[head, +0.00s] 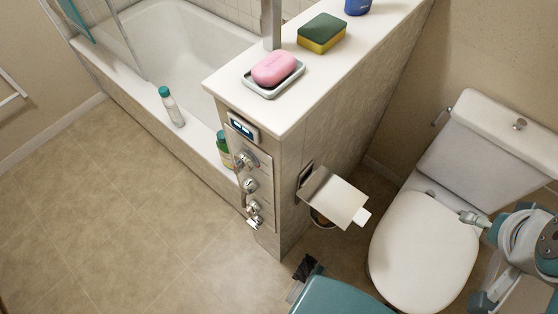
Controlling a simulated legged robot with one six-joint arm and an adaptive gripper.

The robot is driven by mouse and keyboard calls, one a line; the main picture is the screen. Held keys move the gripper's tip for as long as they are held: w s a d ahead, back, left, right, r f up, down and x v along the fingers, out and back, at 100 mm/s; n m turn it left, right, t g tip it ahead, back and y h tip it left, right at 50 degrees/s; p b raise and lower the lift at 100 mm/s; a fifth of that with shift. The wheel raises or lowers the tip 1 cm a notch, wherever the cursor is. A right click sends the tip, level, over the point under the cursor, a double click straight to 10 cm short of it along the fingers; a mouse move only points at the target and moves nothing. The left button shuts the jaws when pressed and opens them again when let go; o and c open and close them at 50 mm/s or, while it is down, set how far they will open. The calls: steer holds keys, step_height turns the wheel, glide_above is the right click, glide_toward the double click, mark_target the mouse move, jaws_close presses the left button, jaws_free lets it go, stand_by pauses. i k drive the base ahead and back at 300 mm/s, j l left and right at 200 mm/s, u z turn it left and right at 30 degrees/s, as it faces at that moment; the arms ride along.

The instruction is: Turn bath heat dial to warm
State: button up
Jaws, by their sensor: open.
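The bath control panel (267,190) is on the narrow end face of the tiled half wall, left of centre in the head view. A small dark display (242,127) is set above it. Several chrome knobs sit one below another. The top knob (246,159) is the largest, with another knob (250,185) under it and more fittings (254,208) lower down. The markings are too small to read, so I cannot tell which is the heat dial or its setting. Part of my arm (535,238) shows at the right edge, well apart from the panel. I cannot make out my gripper's fingers.
A pink soap in a dish (274,71) and a sponge (321,33) lie on the ledge (232,82). Bottles (171,106) stand on the bathtub rim. A paper holder (332,196) juts right, near the toilet (425,250). The floor (130,220) at left is clear.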

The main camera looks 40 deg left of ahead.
mark_target(243, 160)
steer(key=k+j+u, duration=0.1)
steer(key=j+u, duration=0.2)
steer(key=u, duration=0.15)
steer(key=j+u, duration=0.6)
steer(key=u, duration=0.25)
steer(key=z, duration=0.25)
steer(key=k+j+z, duration=0.1)
steer(key=j+z, duration=0.25)
steer(key=k+j+z, duration=0.1)
steer(key=j+z, duration=0.3)
steer(key=k+j+z, duration=0.15)
steer(key=z, duration=0.2)
steer(key=k+j+z, duration=0.15)
steer(key=k+j, duration=0.55)
steer(key=j, duration=0.1)
